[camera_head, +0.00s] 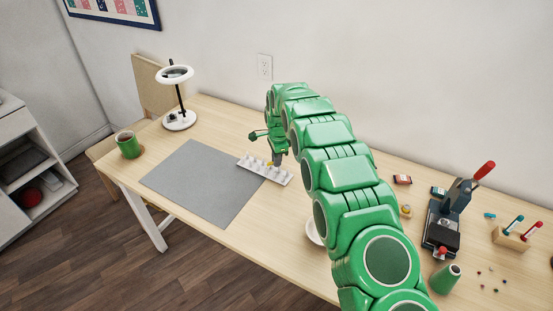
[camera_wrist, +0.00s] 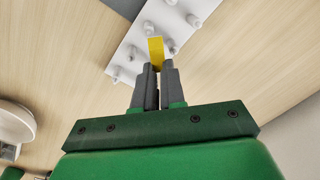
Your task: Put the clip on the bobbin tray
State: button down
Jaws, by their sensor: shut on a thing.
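The clip (camera_wrist: 156,50) is a small yellow piece held between my gripper's fingertips in the wrist view. My gripper (camera_wrist: 157,76) is shut on it, with the clip standing out past the fingertips. The bobbin tray (camera_head: 252,167) is a white strip with several upright pegs, lying on the table beside the grey mat. The tray also shows in the wrist view (camera_wrist: 140,50), behind the clip. In the head view my gripper (camera_head: 276,163) is at the tray's right half. I cannot tell whether the clip touches the tray.
The grey mat (camera_head: 205,183) lies left of the tray. A magnifier lamp (camera_head: 180,119) and a green mug (camera_head: 128,146) stand farther left. A press with a red handle (camera_head: 444,221) and a wooden tool holder (camera_head: 511,239) stand at the right. My arm hides part of the table.

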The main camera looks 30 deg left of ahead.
jog(key=shift+s+f, duration=0.15)
jog(key=shift+f, duration=0.15)
jog(key=shift+f, duration=0.2)
jog(key=c, duration=1.3)
grip_release()
jog(key=shift+s+f, duration=0.15)
jog(key=shift+o, duration=0.5)
jog(key=shift+d+f, duration=0.2)
jog(key=shift+s, duration=0.1)
notch_tip(320, 180, up, 14)
jog(key=shift+w+d, duration=0.15)
jog(key=shift+w, duration=0.05)
jog(key=shift+r, duration=0.1)
